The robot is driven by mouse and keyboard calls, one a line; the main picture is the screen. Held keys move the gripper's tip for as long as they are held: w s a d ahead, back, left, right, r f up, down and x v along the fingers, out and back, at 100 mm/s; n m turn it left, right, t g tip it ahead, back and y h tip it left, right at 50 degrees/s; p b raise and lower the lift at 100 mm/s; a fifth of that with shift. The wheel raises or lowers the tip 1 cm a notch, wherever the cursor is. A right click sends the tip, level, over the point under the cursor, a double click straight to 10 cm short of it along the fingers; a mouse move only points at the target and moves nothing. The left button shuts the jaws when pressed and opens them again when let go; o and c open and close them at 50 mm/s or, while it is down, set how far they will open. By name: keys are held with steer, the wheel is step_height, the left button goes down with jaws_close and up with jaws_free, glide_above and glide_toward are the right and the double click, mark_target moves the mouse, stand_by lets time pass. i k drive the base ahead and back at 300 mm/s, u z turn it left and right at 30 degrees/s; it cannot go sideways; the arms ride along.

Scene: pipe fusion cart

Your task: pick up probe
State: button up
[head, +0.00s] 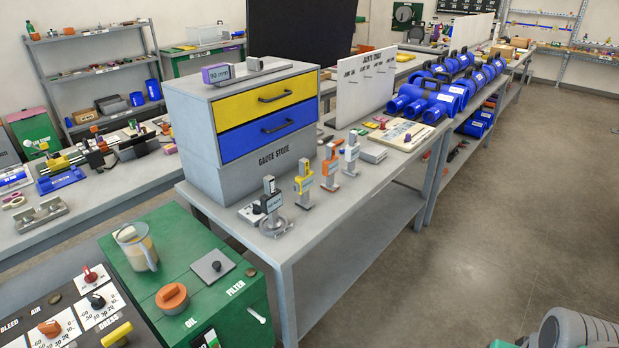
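I cannot tell for sure which thing is the probe. Several upright gauge-like tools stand in a row on the grey bench before the gauge store cabinet (200,130): a grey and black one (270,200) on a round base, a yellow one (304,180), an orange one (329,168) and a white one (351,152). Their small labels are too small to read. My gripper is not in view; a grey rounded part of my arm shows at the bottom right corner.
The cabinet has a yellow drawer (265,98) and a blue drawer (268,130), both shut. A green oil unit (185,270) with a jug (135,247) stands front left. Blue pipe fittings (430,100) crowd the bench farther back. Open floor (450,260) lies at the right.

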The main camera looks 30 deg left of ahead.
mark_target(272, 200)
steer(key=i, duration=2.3)
steer(key=u, duration=5.25)
